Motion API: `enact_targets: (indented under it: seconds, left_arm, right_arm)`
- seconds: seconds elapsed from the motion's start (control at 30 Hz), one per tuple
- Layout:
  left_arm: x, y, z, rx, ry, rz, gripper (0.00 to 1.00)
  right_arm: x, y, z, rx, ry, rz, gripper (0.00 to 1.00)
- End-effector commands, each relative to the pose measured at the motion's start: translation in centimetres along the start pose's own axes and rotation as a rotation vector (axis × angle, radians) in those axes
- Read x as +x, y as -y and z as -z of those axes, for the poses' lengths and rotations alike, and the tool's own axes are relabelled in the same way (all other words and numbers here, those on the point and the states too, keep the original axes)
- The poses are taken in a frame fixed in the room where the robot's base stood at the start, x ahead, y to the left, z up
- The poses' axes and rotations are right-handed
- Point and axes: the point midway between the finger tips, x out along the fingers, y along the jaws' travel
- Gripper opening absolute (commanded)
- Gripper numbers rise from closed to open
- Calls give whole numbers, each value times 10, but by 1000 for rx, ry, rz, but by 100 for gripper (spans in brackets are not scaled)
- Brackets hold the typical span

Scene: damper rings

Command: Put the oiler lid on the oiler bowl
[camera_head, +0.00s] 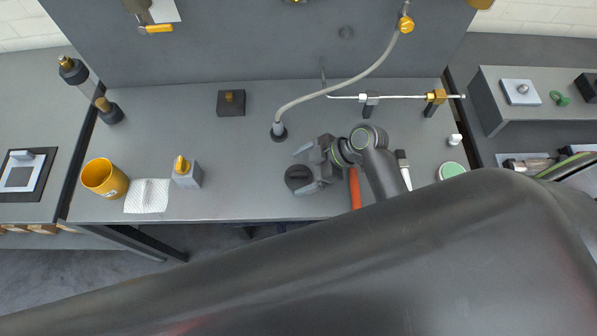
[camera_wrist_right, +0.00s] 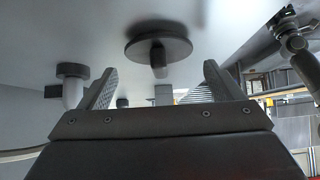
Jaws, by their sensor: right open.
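A dark round piece (camera_head: 298,178) lies on the grey bench beside the tips of my right gripper (camera_head: 305,169). In the right wrist view it appears as a dark disc with a short knob (camera_wrist_right: 158,47) and looks like the oiler lid. The right gripper (camera_wrist_right: 155,82) is open, with the disc beyond its fingers and nothing held. I cannot tell for sure which thing is the oiler bowl; a yellow cup (camera_head: 105,178) stands at the bench's left. My left gripper is not in view.
A hose fitting (camera_head: 278,132) stands behind the gripper. A red-handled tool (camera_head: 355,190), a brush (camera_head: 403,168) and a green-topped tin (camera_head: 451,171) lie to the right. A grey block with a yellow top (camera_head: 187,173) and a white cloth (camera_head: 148,195) are left. The bench's middle-left is clear.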

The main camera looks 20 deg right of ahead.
Motion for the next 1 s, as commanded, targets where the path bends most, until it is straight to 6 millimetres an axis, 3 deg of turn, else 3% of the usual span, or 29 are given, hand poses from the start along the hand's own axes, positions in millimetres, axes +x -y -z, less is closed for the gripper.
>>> enact_targets:
  seconds: [0.2,0.43,0.8,1.0]
  left_arm:
    - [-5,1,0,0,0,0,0]
    - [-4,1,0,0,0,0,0]
    - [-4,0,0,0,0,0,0]
    - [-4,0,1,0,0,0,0]
  right_arm:
    - [17,0,0,0,0,0,87]
    - [18,0,0,-1,0,-1,87]
    - [18,0,-1,0,1,0,40]
    - [18,0,0,0,0,0,40]
